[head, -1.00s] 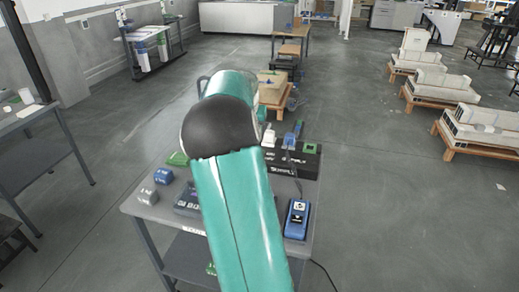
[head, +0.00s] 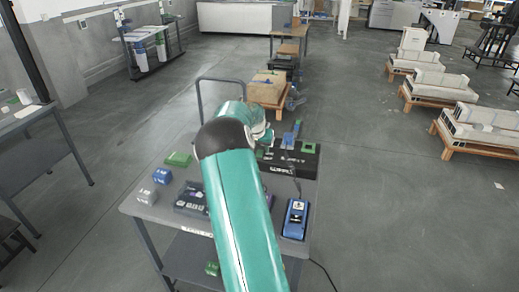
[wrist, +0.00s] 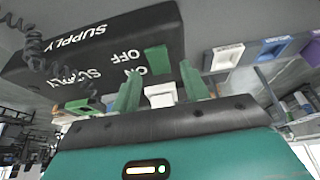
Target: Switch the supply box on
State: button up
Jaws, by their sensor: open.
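The supply box (head: 300,160) is black with white SUPPLY lettering and lies at the table's far right in the head view. In the wrist view the box (wrist: 95,45) fills the upper left, with OFF and ON labels and a green piece (wrist: 157,60) beside them. My gripper (wrist: 161,88) is open, its two green fingers below the ON label in the picture. A white piece (wrist: 161,95) shows between the fingers; I cannot tell whether they touch it. In the head view my arm partly hides the gripper and the box's left end.
The grey table (head: 150,208) also holds a blue charger-like device (head: 295,218), a dark device (head: 192,199), a blue cylinder (head: 162,176) and a green block (head: 178,159). In the wrist view a coiled cable (wrist: 38,45) hangs beside the box. White (wrist: 223,57) and blue (wrist: 273,50) pieces stand right of it.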

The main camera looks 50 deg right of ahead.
jog(key=shift+w+d+f, duration=0.15)
jog(key=shift+f, duration=0.4)
jog(key=shift+c, duration=0.3)
jog(key=c, duration=0.9)
jog(key=shift+d+y, duration=0.25)
jog(key=shift+y, duration=0.15)
jog(key=shift+w+d+g+y, duration=0.15)
jog(key=shift+g+y, duration=0.2)
jog(key=shift+y, duration=0.25)
jog(key=shift+w+d+g+y, duration=0.1)
jog(key=shift+g+y, duration=0.25)
jog(key=shift+y, duration=0.25)
jog(key=o, duration=1)
jog(key=shift+s, duration=0.1)
jog(key=shift+c, duration=0.2)
